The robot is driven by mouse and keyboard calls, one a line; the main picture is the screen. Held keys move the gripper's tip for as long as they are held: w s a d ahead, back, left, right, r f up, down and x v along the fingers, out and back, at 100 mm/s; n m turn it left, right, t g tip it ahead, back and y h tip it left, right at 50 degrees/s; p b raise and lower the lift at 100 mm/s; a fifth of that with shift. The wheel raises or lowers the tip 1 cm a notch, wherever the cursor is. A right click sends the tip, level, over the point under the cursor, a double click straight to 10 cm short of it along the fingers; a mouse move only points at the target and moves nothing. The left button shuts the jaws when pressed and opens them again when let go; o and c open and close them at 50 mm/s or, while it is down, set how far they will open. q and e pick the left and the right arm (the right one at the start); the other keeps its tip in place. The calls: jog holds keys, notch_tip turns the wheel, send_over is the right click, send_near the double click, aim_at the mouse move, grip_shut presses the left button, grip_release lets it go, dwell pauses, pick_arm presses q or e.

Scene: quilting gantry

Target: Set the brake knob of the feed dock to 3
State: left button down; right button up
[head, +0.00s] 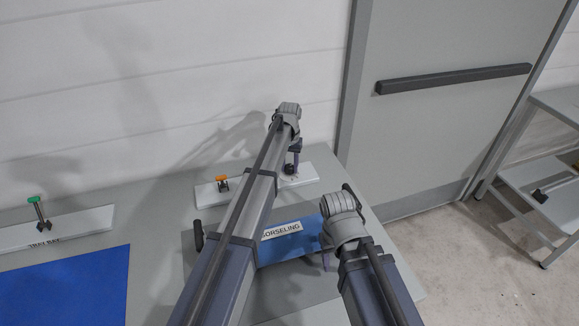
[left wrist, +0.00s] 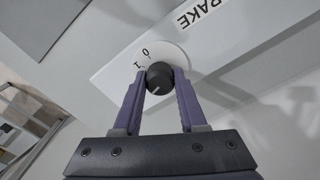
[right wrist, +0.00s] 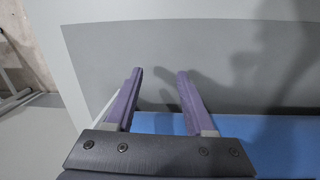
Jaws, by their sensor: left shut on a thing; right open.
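The black brake knob (left wrist: 160,77) sits on a round white dial on a pale panel (left wrist: 120,75); the word "BRAKE" shows partly beside it. The digits 0 and 1 show on the dial; other digits are hidden. A pale mark on the knob points toward the lower picture edge. My left gripper (left wrist: 158,88) is shut around the knob. In the head view my left gripper (head: 292,160) is over the right end of the white panel (head: 208,196). My right gripper (right wrist: 158,80) is open and empty, above the bench beside a blue sheet (right wrist: 160,122).
An orange-topped lever (head: 222,183) stands on the same panel, left of my left arm. A green-topped lever (head: 37,210) stands on another white panel at far left, behind a blue sheet (head: 70,285). A label ending "ORSELING" (head: 282,230) lies between my arms. A grey shelf stands right.

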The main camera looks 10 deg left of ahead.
aim_at(290, 165)
pick_arm(q)
jog(key=shift+n, duration=1.5)
jog(key=shift+c, duration=2.3)
grip_release()
notch_tip(290, 165, up, 8)
jog(key=p, duration=0.7)
jog(key=shift+f+p, duration=0.1)
jog(key=shift+p, duration=0.3)
pick_arm(e)
notch_tip(290, 165, up, 8)
